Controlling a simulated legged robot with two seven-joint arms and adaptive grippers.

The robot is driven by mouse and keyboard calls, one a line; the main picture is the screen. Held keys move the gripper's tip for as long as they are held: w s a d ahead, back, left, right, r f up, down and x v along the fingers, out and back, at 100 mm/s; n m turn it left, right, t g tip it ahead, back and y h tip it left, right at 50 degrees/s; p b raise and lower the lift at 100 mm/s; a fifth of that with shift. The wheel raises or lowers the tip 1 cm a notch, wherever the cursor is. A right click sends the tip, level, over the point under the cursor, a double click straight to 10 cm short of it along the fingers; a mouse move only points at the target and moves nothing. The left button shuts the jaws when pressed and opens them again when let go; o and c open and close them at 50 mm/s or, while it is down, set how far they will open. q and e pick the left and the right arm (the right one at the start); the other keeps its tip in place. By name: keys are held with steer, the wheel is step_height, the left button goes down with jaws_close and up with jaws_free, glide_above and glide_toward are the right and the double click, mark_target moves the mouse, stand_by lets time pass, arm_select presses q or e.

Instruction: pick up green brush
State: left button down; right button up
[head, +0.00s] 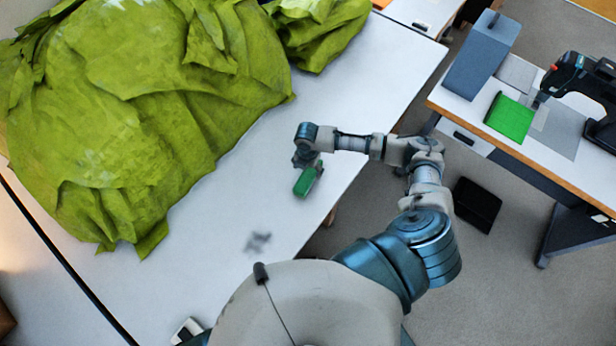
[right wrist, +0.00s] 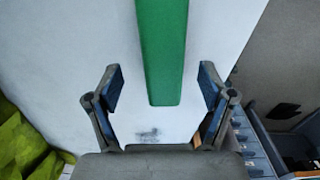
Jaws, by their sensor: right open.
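The green brush (head: 304,184) lies on the white table near its right edge, below the end of my right arm. My right gripper (head: 305,161) is above the brush's upper end, which it partly hides. In the right wrist view, the brush (right wrist: 162,50) runs down from the top edge to between the two fingers of my right gripper (right wrist: 161,82). The fingers are spread, with a gap on each side of the brush. My left gripper does not show.
A large crumpled green cloth (head: 130,110) covers the left of the white table (head: 345,85). A second table (head: 470,115) at the right holds a grey box (head: 482,58), a bright green block (head: 510,118) and a dark machine (head: 585,80). Floor separates the tables.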

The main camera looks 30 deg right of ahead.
mark_target(309, 175)
steer(key=shift+s+f, duration=0.1)
steer(key=shift+f, duration=0.25)
step_height(309, 175, down, 4)
steer(key=shift+s+r+p, duration=0.15)
steer(key=shift+p, duration=0.15)
steer(key=shift+f, duration=0.45)
steer(key=c, duration=1.3)
steer(key=shift+r, duration=0.1)
